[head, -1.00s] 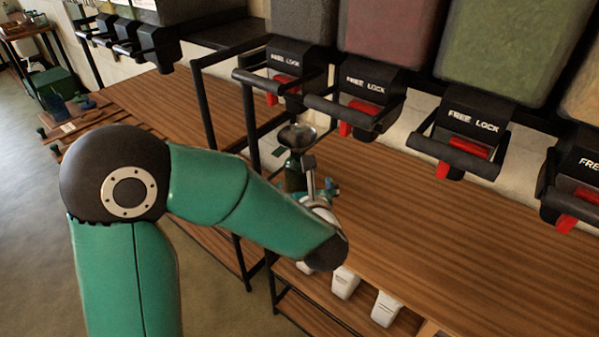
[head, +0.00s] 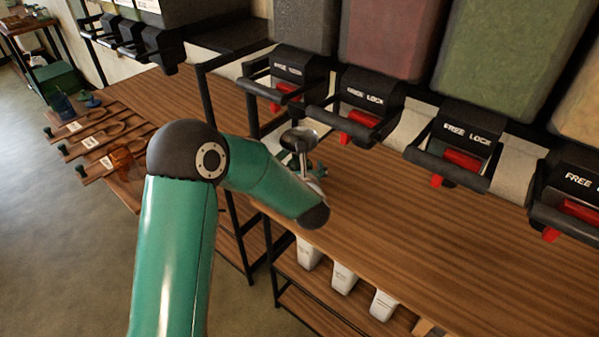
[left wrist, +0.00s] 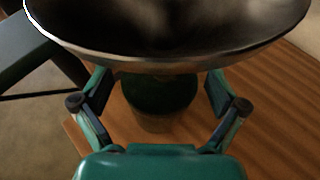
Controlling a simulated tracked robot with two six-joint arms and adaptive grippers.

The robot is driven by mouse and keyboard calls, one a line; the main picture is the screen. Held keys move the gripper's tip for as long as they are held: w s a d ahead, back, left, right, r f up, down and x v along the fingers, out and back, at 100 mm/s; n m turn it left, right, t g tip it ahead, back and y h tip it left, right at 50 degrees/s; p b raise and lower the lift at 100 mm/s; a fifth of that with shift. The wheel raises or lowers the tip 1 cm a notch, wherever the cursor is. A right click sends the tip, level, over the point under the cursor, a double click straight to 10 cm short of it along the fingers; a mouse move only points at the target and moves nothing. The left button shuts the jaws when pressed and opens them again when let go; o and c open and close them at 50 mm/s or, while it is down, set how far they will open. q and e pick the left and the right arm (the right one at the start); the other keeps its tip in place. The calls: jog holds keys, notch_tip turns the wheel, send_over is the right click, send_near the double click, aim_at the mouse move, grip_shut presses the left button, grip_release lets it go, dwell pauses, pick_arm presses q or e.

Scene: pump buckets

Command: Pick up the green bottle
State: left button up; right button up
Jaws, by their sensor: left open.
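A dark green bottle (left wrist: 160,92) stands on the wooden counter in the left wrist view, under a wide metal funnel (left wrist: 170,50). The funnel covers the bottle's upper part. My left gripper (left wrist: 158,88) is open, with one finger to each side of the bottle and a visible gap on both sides. In the head view the funnel (head: 299,138) shows above my left gripper (head: 308,170), whose fingers are mostly hidden behind my arm. The bottle is mostly hidden there. My right gripper is not in view.
Dispensers with black bars and red levers (head: 462,160) hang above the counter (head: 420,230). The counter's right part is clear. White containers (head: 344,278) sit below its front edge. Wooden trays (head: 100,140) lie at the left.

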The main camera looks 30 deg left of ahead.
pick_arm(q)
jog(key=c, duration=1.6)
jog(key=shift+r, duration=0.1)
